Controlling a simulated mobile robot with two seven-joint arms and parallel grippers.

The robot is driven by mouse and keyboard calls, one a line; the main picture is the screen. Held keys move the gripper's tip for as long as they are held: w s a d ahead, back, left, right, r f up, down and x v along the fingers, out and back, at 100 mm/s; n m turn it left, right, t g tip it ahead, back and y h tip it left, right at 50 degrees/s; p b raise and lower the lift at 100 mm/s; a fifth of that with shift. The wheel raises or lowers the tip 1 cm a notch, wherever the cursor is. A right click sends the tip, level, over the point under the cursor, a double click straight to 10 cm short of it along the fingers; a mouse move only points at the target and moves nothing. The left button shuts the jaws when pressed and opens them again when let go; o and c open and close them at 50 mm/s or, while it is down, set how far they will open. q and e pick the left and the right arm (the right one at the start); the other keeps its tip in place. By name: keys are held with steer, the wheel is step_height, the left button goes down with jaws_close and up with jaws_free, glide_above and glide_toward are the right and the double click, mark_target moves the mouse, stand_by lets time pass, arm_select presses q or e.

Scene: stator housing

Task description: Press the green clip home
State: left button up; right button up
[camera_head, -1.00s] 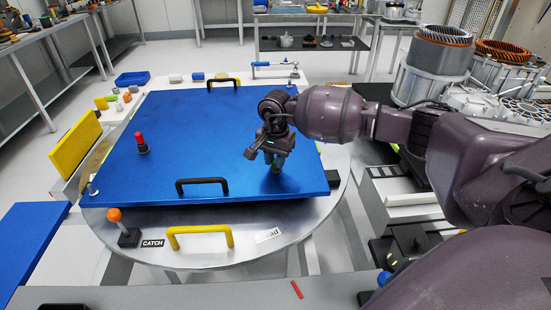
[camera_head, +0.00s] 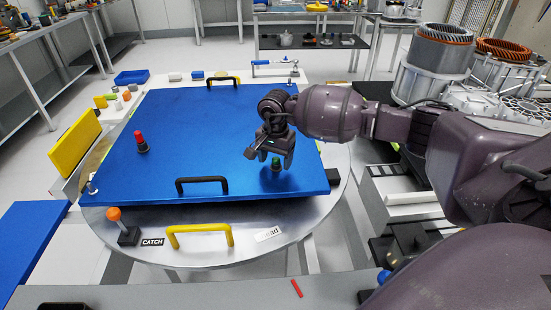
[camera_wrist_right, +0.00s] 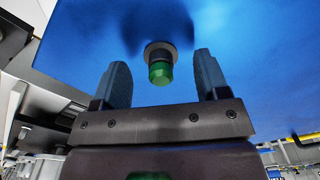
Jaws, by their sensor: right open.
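The green clip (camera_head: 276,162) is a small green-topped stud with a dark collar, standing on the right part of the blue panel (camera_head: 190,140). In the right wrist view the green top (camera_wrist_right: 160,73) shows between the two fingers, with its grey round collar against the blue surface. My right gripper (camera_head: 277,157) is open just above the clip, one finger on each side. In the wrist view both fingers (camera_wrist_right: 160,64) look clear of the green top. Whether the clip is fully seated cannot be told. My left gripper is not in view.
A red-topped stud (camera_head: 140,142) stands on the panel's left. Black handles (camera_head: 202,183) rise at its front and back. A yellow handle (camera_head: 200,238) and an orange-knobbed catch (camera_head: 115,215) are on the round metal table (camera_head: 190,258). The panel's middle is clear.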

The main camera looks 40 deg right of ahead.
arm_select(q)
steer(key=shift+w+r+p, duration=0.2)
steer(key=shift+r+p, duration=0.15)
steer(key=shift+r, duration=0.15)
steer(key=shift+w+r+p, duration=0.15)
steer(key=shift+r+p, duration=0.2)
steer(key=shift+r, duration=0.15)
arm_select(e)
steer(key=shift+r, duration=2.25)
steer(key=shift+r, duration=0.2)
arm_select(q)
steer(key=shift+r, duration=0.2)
arm_select(e)
step_height(320, 180, up, 10)
steer(key=shift+r, duration=0.2)
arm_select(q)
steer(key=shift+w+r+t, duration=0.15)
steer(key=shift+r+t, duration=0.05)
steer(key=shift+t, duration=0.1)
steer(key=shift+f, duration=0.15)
